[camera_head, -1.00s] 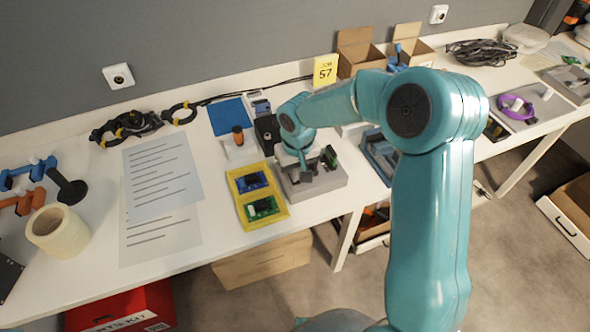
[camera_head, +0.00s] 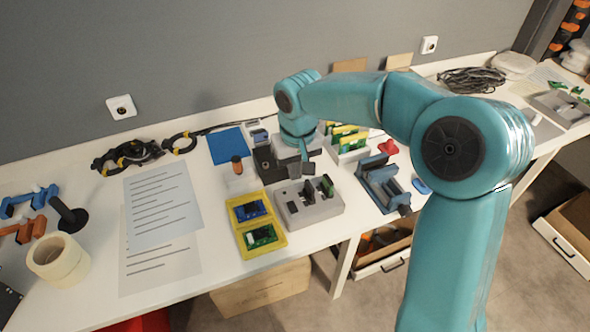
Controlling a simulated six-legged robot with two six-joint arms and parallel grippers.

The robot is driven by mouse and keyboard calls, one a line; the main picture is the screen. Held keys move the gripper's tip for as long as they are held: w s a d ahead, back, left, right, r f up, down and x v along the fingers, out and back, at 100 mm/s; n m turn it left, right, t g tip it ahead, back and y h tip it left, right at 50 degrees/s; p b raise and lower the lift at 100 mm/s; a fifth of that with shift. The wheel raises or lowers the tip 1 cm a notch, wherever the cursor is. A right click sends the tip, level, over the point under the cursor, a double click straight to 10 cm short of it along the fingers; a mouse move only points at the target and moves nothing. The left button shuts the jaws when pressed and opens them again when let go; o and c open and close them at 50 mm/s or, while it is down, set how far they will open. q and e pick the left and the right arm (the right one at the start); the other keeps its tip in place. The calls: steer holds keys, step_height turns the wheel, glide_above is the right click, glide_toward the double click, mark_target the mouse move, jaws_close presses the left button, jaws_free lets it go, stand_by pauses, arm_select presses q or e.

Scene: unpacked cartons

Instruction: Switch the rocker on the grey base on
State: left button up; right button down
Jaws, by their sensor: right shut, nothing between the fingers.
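The grey base (camera_head: 312,211) sits on the white table, right of a yellow tray. Small dark parts stand up from its top, one of them partly green; which of them is the rocker, and which way it is tipped, is too small to tell. My right gripper (camera_head: 307,169) points down just behind the base, raised and apart from it as far as I can see. It is shut with nothing in it. My left gripper is not in view.
The yellow tray (camera_head: 237,209) with blue and green boards lies left of the base. A blue-grey fixture (camera_head: 383,187) stands to its right. A black box (camera_head: 264,167) is behind. Paper sheets (camera_head: 160,208) cover the table's left part.

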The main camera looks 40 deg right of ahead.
mark_target(291, 204)
steer(key=f+b, duration=0.1)
steer(key=f, duration=0.3)
steer(key=w+f, duration=0.1)
steer(key=f, duration=0.3)
steer(key=w+f+b, duration=0.1)
steer(key=f, duration=0.3)
steer(key=shift+w+d+f+b, duration=0.2)
steer(key=shift+d+b, duration=0.15)
steer(key=shift+f, duration=0.6)
